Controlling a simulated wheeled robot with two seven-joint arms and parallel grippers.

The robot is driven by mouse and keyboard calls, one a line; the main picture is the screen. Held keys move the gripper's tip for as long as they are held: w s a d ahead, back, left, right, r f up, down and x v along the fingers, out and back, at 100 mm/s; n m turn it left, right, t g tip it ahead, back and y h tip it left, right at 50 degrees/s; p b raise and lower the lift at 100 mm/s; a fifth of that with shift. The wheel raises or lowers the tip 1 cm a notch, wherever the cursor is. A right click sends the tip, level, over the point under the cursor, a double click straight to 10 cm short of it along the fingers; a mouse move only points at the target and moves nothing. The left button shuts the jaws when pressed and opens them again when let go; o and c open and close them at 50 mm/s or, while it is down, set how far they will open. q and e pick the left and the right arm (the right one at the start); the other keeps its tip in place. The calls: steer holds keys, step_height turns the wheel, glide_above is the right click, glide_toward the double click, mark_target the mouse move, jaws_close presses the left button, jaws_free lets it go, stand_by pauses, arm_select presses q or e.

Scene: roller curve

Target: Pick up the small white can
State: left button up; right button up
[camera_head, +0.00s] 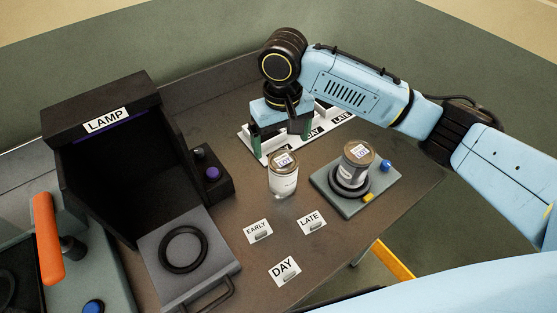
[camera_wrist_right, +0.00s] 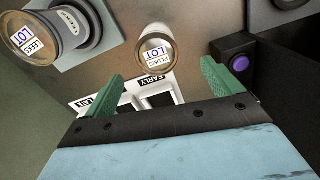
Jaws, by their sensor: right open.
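A small white can (camera_head: 284,184) with a brown rim and a LOT label on top stands upright near the table's middle. In the right wrist view its top (camera_wrist_right: 156,50) reads PLUMS. A second, greyer can (camera_head: 355,165) stands on a round black ring on a grey plate; its top reads LEEKS in the right wrist view (camera_wrist_right: 34,36). My right gripper (camera_head: 281,136) is open and empty, behind the plums can, over the white labelled rack. Its green fingers (camera_wrist_right: 163,74) are apart from both cans. My left gripper is not in view.
A black LAMP box (camera_head: 95,125) with a ringed grey plate (camera_head: 165,275) stands left. A purple-button box (camera_head: 207,172) stands beside it. EARLY (camera_head: 260,231), LATE (camera_head: 312,222) and DAY (camera_head: 284,270) cards lie in front. The labelled rack (camera_head: 345,117) is at the back.

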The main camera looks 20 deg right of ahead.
mark_target(283, 161)
step_height(283, 161, down, 2)
steer(key=shift+w+d+f, duration=0.1)
steer(key=shift+d, duration=0.05)
step_height(283, 161, down, 5)
steer(key=shift+f, duration=0.6)
step_height(283, 161, down, 5)
steer(key=shift+d+r, duration=0.1)
steer(key=shift+r, duration=0.1)
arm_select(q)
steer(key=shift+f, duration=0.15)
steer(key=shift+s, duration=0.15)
arm_select(e)
steer(key=shift+r, duration=0.1)
steer(key=c, duration=1.3)
